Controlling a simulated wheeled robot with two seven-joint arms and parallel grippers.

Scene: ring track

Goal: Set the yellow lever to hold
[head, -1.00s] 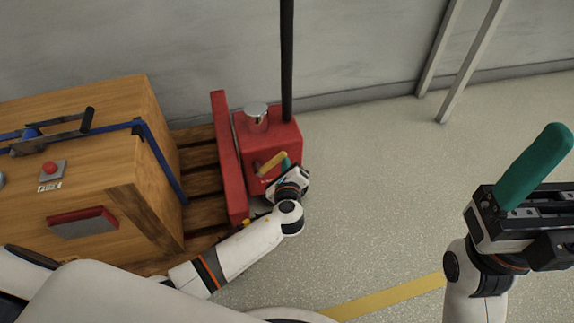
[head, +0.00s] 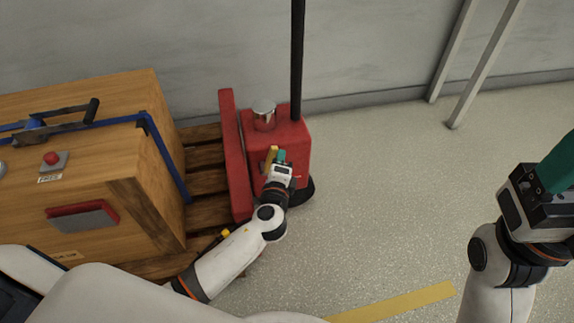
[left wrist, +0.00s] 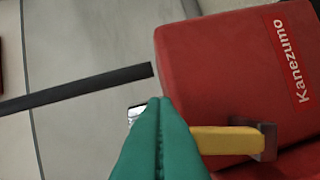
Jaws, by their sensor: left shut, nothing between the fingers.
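The yellow lever (head: 271,154) is on the front of the red pallet truck housing (head: 292,138). In the left wrist view the yellow lever (left wrist: 225,140) sticks out from a brown bracket on the red housing (left wrist: 220,80). My left gripper (head: 281,155) has green fingers, shut with nothing between them. In the left wrist view the shut fingers (left wrist: 162,125) are beside the lever's free end and hide part of it; I cannot tell whether they touch. My right gripper (head: 556,165) is at the right edge, its green finger partly cut off.
A wooden crate (head: 110,190) with a blue strap stands on a wooden pallet (head: 203,178) at the left. A black pole (head: 297,60) rises from the truck beside a metal cylinder (head: 264,120). Open floor (head: 400,180) lies to the right.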

